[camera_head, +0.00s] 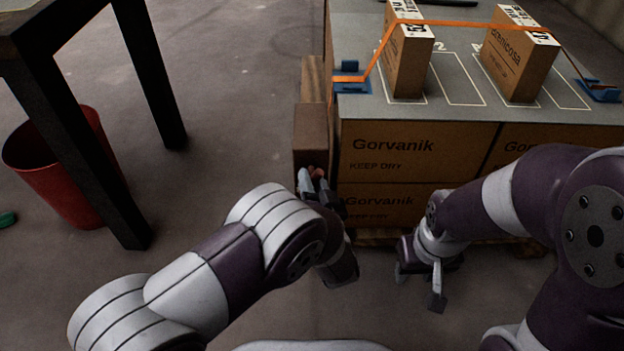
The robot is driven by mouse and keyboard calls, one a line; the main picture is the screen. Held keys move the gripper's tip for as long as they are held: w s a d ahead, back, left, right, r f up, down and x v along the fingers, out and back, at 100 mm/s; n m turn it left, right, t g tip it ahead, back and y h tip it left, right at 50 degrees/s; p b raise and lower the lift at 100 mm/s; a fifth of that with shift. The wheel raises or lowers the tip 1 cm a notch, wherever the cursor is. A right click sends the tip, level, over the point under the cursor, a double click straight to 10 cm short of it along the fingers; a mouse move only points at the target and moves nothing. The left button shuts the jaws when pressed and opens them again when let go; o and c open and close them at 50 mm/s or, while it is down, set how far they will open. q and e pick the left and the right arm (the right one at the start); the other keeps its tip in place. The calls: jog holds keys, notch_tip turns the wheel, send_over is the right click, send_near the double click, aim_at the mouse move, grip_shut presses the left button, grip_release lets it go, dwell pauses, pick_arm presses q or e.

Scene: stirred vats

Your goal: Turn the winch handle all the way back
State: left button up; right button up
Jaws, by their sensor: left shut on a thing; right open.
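My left gripper (316,188) is shut on the winch handle (318,173), of which only a small reddish-brown bit shows between the fingers. The handle is low beside the left side of the carton stack, in front of a brown block (310,135). My fingers and wrist hide most of the handle, so its angle cannot be told. The winch body is not clearly visible. My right gripper (420,286) is open and empty, low in front of the stack.
Large cartons marked Gorvanik (400,145) stand on a wooden pallet (500,250). Two small boxes (407,55) (520,60) stand on the grey top under an orange strap (450,22) between blue fittings (350,82). A dark table (60,100) and red bin (60,185) are left.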

pick_arm(q)
grip_shut()
